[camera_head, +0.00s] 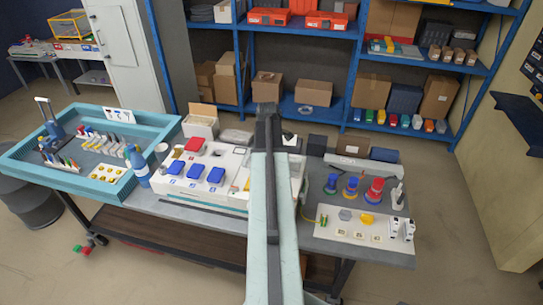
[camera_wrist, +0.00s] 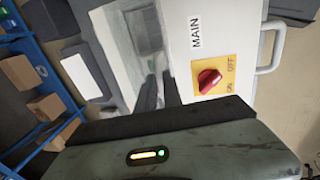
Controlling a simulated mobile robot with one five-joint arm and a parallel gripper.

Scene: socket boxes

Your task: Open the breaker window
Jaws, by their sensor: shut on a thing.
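The breaker window (camera_wrist: 117,45) is a pale, see-through cover on a white box in the wrist view. A grey breaker part (camera_wrist: 148,30) shows beside or behind it. My gripper (camera_wrist: 160,92) has its two dark fingers at the window's lower edge. They look shut on the window, though the exact contact is hard to see. The white box face carries a MAIN label (camera_wrist: 196,31) and a red rotary switch (camera_wrist: 208,80) on a yellow ON/OFF plate. In the head view my arm hides most of this box and the window, and the fingertips cannot be made out.
The grey workbench (camera_head: 222,216) carries a white panel with blue socket lids (camera_head: 194,171) left of my arm. Several coloured plugs (camera_head: 351,188) stand to the right. A teal tray (camera_head: 152,125) is at far left. Blue shelving (camera_head: 355,75) stands behind the bench.

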